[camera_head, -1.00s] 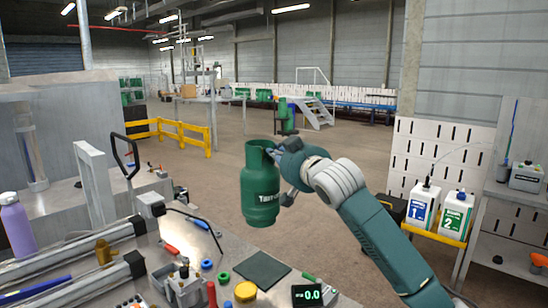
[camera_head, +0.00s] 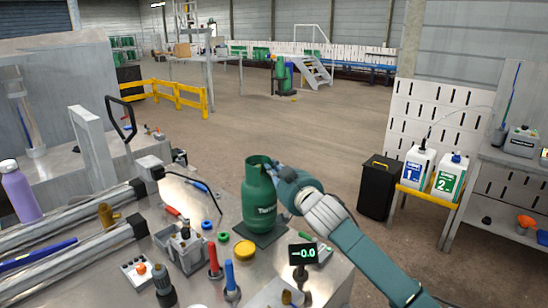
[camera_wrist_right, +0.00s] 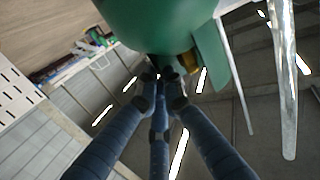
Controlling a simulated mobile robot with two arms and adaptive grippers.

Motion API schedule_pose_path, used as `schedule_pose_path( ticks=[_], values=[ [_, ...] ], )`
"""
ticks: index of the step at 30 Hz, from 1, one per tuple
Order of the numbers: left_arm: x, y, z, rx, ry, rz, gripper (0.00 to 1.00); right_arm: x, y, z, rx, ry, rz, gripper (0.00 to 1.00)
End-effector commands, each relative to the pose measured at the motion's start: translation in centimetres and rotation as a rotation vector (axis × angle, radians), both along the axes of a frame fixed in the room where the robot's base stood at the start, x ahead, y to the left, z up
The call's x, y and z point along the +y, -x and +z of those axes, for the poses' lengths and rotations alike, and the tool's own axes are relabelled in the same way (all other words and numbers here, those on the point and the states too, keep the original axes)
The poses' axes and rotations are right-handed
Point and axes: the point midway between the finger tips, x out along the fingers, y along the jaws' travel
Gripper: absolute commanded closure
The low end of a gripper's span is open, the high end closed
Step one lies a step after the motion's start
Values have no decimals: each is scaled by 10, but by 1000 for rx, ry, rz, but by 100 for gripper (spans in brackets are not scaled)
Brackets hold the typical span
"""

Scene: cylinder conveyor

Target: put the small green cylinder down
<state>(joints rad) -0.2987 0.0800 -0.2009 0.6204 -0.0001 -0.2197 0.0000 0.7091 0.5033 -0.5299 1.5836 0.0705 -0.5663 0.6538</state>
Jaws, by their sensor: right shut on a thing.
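The small green cylinder (camera_head: 260,205), with white lettering and a collar on top, is upright over a dark square pad (camera_head: 267,240) on the metal bench. Its base overlaps the pad in the picture; I cannot tell whether it touches. My right gripper (camera_head: 273,172) is shut on the cylinder's collar at its upper right side. In the right wrist view the green body (camera_wrist_right: 150,25) fills the top, and the dark fingers (camera_wrist_right: 158,82) meet near the collar and valve. My left gripper is not in view.
A small display (camera_head: 303,254) reading -0.0 stands right of the pad. A yellow knob (camera_head: 244,249), a red-handled tool (camera_head: 214,262) and a blue-handled tool (camera_head: 230,277) stand close in front and left. A purple bottle (camera_head: 20,192) is at far left.

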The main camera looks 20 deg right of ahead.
Motion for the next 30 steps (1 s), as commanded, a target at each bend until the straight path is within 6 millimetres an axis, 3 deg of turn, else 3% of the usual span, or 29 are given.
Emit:
schedule_pose_path(
  ticks=[11, 12, 15, 25, 30],
  values=[
    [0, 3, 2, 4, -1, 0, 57, 1, 0, -6, -18, -5, 5, 100],
    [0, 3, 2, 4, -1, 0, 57, 0, 0, -15, -2, 0, 1, 89],
    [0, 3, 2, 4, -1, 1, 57, 0, 0, -15, -2, 0, 1, 74],
    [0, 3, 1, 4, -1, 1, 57, 0, 2, -16, 0, 0, 0, 74],
    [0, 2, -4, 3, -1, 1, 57, -3, 19, -18, 2, -1, 1, 74]
  ],
)
